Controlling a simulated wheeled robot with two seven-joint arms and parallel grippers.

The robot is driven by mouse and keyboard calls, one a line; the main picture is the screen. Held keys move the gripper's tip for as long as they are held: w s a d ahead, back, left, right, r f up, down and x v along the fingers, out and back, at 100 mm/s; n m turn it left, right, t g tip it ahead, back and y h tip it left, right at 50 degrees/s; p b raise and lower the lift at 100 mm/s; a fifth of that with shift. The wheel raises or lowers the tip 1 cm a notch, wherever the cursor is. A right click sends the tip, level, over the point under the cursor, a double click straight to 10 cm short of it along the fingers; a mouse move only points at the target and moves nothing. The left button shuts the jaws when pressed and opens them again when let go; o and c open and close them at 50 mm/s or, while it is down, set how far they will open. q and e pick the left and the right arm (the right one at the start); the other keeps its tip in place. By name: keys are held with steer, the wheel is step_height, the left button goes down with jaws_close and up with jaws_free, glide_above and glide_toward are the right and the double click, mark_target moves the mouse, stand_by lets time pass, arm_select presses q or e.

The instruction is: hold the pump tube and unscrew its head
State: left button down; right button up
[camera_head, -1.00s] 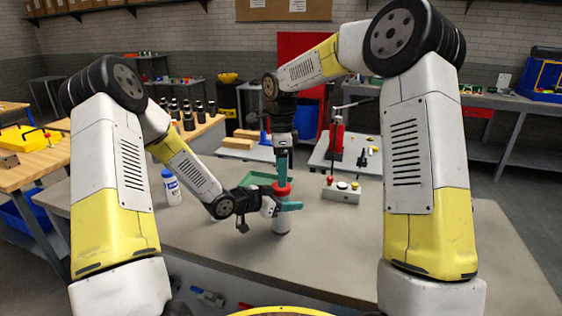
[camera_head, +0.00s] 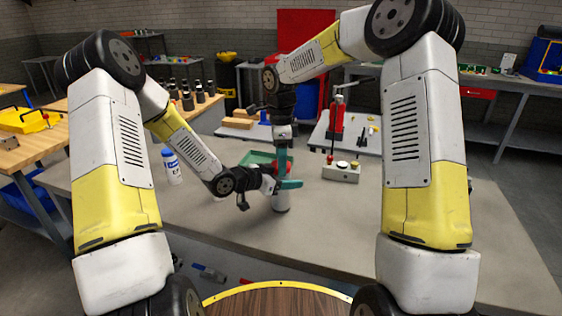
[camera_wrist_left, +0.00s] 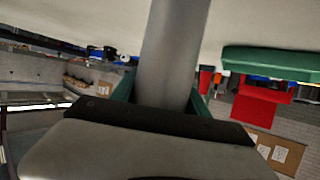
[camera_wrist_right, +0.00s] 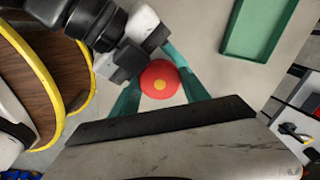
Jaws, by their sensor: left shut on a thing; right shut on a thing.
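The pump tube (camera_head: 281,202) stands upright on the grey table, a light grey cylinder; it also shows in the left wrist view (camera_wrist_left: 174,50). My left gripper (camera_head: 284,186) comes in from the left and is shut around the tube below its head. The red pump head (camera_wrist_right: 160,79), with a yellow centre, shows in the right wrist view between the teal fingers of my right gripper (camera_wrist_right: 160,74). That gripper points down from above and is shut on the head. In the head view, the fingers partly hide the red head.
A green tray (camera_head: 255,158) lies just behind the tube. A white bottle with a blue label (camera_head: 172,168) stands to the left. The table's front right is clear.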

steer(key=n, duration=1.3)
steer(key=shift+n, duration=0.3)
steer(key=o, duration=1.5)
steer(key=shift+a, duration=0.1)
steer(key=shift+r, duration=0.1)
